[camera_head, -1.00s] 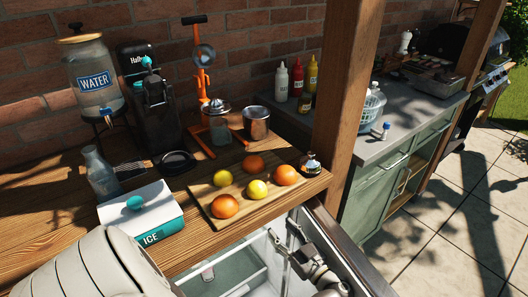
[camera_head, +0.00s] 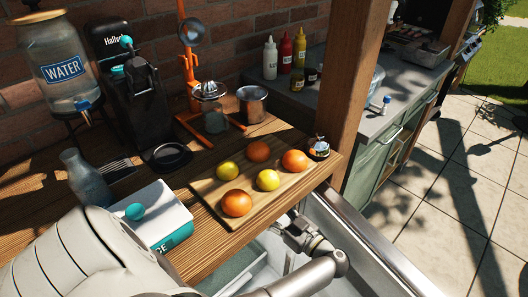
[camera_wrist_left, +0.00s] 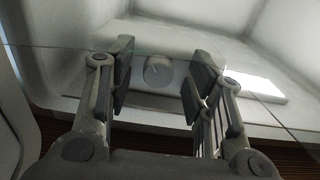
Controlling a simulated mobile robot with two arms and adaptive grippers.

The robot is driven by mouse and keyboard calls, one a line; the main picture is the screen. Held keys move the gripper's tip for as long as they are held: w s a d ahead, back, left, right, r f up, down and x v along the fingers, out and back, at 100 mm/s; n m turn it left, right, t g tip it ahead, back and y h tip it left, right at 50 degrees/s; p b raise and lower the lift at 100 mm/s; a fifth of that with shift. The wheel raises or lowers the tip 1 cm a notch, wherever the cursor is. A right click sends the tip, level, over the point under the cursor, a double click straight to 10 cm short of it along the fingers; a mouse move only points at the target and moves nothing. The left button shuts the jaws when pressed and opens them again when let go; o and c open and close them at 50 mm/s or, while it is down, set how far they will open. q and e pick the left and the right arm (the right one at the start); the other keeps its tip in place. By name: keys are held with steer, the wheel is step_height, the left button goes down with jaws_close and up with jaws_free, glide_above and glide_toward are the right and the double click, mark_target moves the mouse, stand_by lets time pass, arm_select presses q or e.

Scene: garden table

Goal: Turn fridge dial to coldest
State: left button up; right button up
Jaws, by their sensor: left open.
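The fridge dial (camera_wrist_left: 158,70) is a small round pale knob on a light panel inside the fridge in the left wrist view. A faint mark shows on its face; its exact setting is too blurred to read. My left gripper (camera_wrist_left: 161,82) is open, with one finger on each side of the dial as seen from the wrist. I cannot tell how far the fingertips are from it. In the head view my left gripper (camera_head: 299,236) is inside the open fridge (camera_head: 345,222) under the counter. The dial is hidden there. My right gripper is not in view.
A board (camera_head: 205,190) with oranges and lemons lies at the wooden counter's edge above the fridge. A white and teal ice box (camera_head: 165,205) and a water dispenser (camera_head: 68,75) stand at left. In the wrist view a glass edge (camera_wrist_left: 50,46) crosses the fridge interior.

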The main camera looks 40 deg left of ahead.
arm_select(q)
steer(key=shift+d+r, duration=0.1)
steer(key=shift+d, duration=0.05)
steer(key=c, duration=0.5)
steer(key=shift+c, duration=1.1)
steer(key=c, duration=0.3)
steer(key=m+p, duration=0.3)
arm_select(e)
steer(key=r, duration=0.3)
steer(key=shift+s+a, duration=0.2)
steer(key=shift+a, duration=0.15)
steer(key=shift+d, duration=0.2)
